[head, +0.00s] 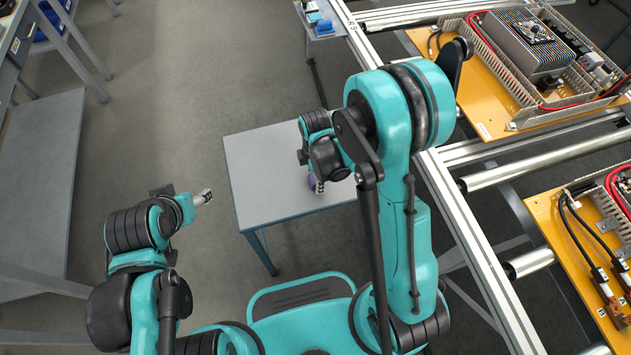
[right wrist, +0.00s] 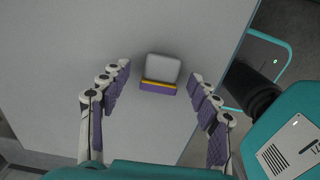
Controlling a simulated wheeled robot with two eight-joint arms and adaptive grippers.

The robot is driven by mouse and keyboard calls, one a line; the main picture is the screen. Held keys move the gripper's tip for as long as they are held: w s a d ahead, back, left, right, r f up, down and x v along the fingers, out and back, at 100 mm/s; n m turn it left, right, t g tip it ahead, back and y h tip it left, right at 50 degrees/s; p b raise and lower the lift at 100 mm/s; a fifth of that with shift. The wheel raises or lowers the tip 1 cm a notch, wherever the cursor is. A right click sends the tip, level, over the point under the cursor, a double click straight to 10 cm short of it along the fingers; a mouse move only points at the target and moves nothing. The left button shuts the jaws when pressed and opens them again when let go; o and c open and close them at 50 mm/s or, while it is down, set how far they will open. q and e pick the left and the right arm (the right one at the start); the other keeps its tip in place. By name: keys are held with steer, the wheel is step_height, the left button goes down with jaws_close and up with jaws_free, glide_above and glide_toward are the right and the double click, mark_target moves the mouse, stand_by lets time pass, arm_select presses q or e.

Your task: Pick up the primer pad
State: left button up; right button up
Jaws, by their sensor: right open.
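The primer pad (right wrist: 161,72) is a small block with a light grey body and a yellow and purple band along its near edge. It lies on the grey top of a small table (head: 262,165). In the right wrist view my right gripper (right wrist: 160,80) is open, with a purple-padded finger on each side of the pad and gaps between. In the head view my right gripper (head: 315,184) is over the table's right part, and I cannot make out the pad there. My left gripper (head: 204,197) is left of the table, apart from it, too small to read.
The tabletop around the pad is clear. An aluminium frame (head: 452,215) with orange panels (head: 485,112) of wiring and electronics stands to the right. A grey bench (head: 45,180) is at the far left. Open floor lies between bench and table.

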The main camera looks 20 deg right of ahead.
steer(key=shift+r, duration=0.1)
steer(key=shift+c, duration=0.4)
steer(key=c, duration=1)
steer(key=shift+c, duration=0.2)
steer(key=shift+r+p, duration=0.3)
steer(key=shift+r, duration=0.2)
steer(key=r, duration=0.1)
steer(key=r+p, duration=0.2)
steer(key=r, duration=0.1)
steer(key=shift+s+d, duration=0.3)
steer(key=shift+s, duration=0.05)
steer(key=s+d+r+p, duration=0.3)
steer(key=s+d+r, duration=0.3)
steer(key=s+d, duration=0.15)
steer(key=w+a+r+m, duration=0.2)
steer(key=w+m, duration=0.7)
steer(key=m, duration=0.9)
steer(key=shift+w+a, duration=0.3)
steer(key=shift+a, duration=0.35)
